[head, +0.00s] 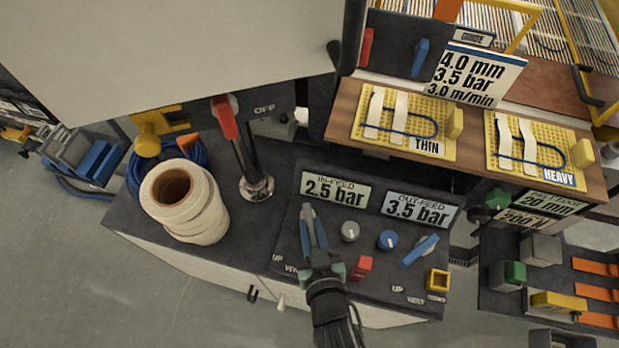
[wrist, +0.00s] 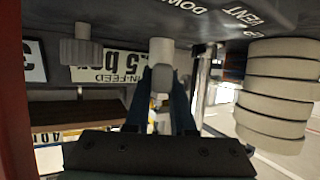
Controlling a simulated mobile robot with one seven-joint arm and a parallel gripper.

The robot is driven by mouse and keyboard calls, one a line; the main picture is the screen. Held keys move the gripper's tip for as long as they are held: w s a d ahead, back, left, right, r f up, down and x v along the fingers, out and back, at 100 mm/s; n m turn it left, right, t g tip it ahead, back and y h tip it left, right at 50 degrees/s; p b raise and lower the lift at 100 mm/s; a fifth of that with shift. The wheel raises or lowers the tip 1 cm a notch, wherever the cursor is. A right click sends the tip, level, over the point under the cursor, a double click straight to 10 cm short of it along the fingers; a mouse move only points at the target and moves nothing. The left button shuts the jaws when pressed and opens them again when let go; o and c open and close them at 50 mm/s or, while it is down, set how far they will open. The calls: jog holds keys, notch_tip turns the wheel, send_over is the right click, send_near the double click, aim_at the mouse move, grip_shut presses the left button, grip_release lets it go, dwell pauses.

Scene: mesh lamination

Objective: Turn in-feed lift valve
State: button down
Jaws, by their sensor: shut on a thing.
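In the wrist view, a pale grey valve part (wrist: 162,50) stands out from the panel between the fingers of my gripper (wrist: 160,82). The fingers are shut on it, one on each side. The labels VENT and DOWN show beside it. The in-feed sign (head: 336,189) reads 2.5 bar.
White tape rolls (head: 185,202) and a red-handled lever (head: 224,117) stand to the left.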

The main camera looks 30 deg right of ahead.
dwell(0.5)
jog(key=c, duration=0.8)
grip_release()
jog(key=shift+o, duration=0.2)
jog(key=b+v, duration=0.1)
jog(key=v, duration=1.2)
jog(key=shift+d, duration=0.15)
